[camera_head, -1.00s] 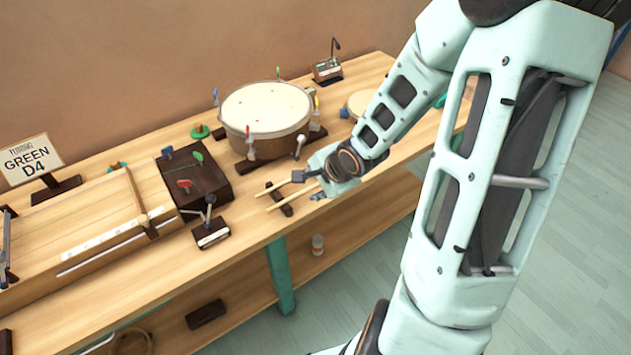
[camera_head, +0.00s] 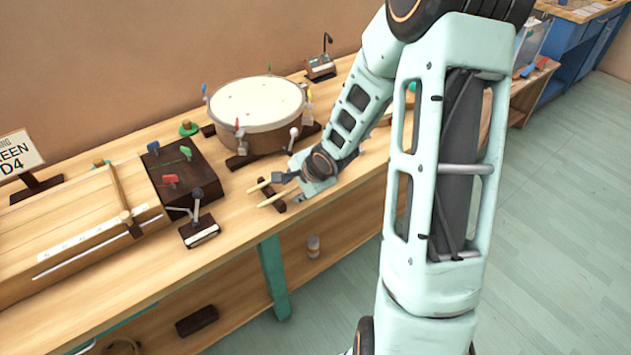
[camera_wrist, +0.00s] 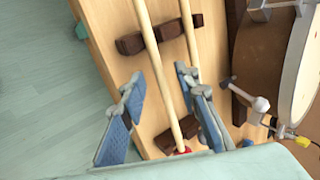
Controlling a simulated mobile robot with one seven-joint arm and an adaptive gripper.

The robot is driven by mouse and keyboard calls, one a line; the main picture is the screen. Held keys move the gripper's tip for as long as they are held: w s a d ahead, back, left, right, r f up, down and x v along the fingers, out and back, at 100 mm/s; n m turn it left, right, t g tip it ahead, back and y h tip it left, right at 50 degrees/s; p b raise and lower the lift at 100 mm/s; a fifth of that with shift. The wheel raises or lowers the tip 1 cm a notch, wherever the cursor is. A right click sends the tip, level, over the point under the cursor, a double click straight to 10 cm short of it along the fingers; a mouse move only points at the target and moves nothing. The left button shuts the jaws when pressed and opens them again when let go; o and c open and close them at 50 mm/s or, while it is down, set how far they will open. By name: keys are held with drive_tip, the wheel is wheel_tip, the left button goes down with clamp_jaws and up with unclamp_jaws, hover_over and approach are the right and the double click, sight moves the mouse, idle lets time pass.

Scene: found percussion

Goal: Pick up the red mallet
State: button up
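The red mallet shows in the wrist view as a long pale wooden stick (camera_wrist: 160,70) with a red end (camera_wrist: 182,150) near the bottom edge, partly cut off by my gripper body. It lies across dark wooden rests (camera_wrist: 130,44). My gripper (camera_wrist: 158,75) is open, with one blue-padded finger on each side of the stick, and no contact is clear. A second pale stick (camera_wrist: 188,25) runs beside it and passes behind the right finger. In the head view my gripper (camera_head: 286,188) is low at the sticks (camera_head: 270,200), hiding their far ends.
A large drum (camera_head: 255,105) with coloured keys stands just behind my gripper. A dark box (camera_head: 185,180) with coloured paddles and a small stand (camera_head: 199,232) are to the left. The bench front edge is close.

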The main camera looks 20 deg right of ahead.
drive_tip(key=shift+w+a+f, duration=0.1)
drive_tip(key=shift+w+f, duration=0.15)
drive_tip(key=shift+f, duration=0.15)
clamp_jaws()
drive_tip(key=shift+r, duration=0.15)
